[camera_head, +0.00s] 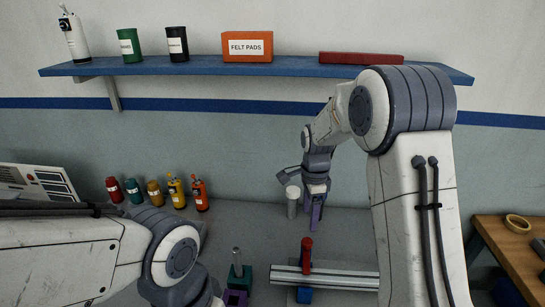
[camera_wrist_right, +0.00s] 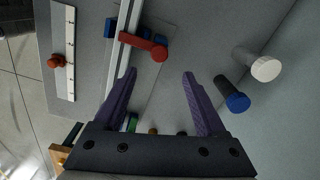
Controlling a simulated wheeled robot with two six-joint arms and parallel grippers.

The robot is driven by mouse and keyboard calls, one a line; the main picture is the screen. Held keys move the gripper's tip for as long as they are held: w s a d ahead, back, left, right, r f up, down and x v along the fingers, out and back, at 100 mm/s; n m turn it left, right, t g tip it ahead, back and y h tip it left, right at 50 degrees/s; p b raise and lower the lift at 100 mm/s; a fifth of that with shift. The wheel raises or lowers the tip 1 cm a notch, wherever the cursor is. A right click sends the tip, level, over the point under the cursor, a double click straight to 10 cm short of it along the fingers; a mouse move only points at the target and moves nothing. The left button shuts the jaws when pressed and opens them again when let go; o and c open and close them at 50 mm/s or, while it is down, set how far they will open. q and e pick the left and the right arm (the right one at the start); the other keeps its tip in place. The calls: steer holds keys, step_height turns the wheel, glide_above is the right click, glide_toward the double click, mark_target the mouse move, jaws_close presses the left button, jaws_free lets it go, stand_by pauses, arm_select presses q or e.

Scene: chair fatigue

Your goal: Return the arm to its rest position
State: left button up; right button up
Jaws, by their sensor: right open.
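My right arm (camera_head: 420,185) reaches over the bench and bends down at the wrist. Its gripper (camera_head: 316,215) points down with purple fingers. In the right wrist view the gripper (camera_wrist_right: 159,74) is open, with nothing between the fingers. In the head view it hangs above the bench, beside a grey cylinder with a white top (camera_head: 292,203). My left arm (camera_head: 75,255) enters at the lower left and its wrist bends down at the bottom edge.
A red-handled part (camera_head: 306,255) stands at a pale rail (camera_head: 340,278). A teal block with a peg (camera_head: 238,274) is left of it. A blue-capped cylinder (camera_wrist_right: 235,100) lies near the gripper. Several coloured bottles (camera_head: 175,192) stand behind. A blue shelf (camera_head: 200,67) spans the wall.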

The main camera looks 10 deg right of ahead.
steer(key=s+a+r+n, duration=0.4)
steer(key=s+a+n, duration=0.3)
steer(key=a, duration=0.2)
steer(key=s+a+r+n, duration=0.1)
steer(key=s+a+n, duration=0.2)
steer(key=s+n, duration=0.6)
steer(key=s+a+r+n+y, duration=0.1)
steer(key=s+a+n, duration=0.2)
steer(key=s+n, duration=0.6)
steer(key=s, duration=0.4)
steer(key=shift+s+a+n, duration=0.2)
steer(key=shift+s+n, duration=0.1)
steer(key=shift+n, duration=0.1)
steer(key=shift+r, duration=0.1)
steer(key=shift+c, duration=0.2)
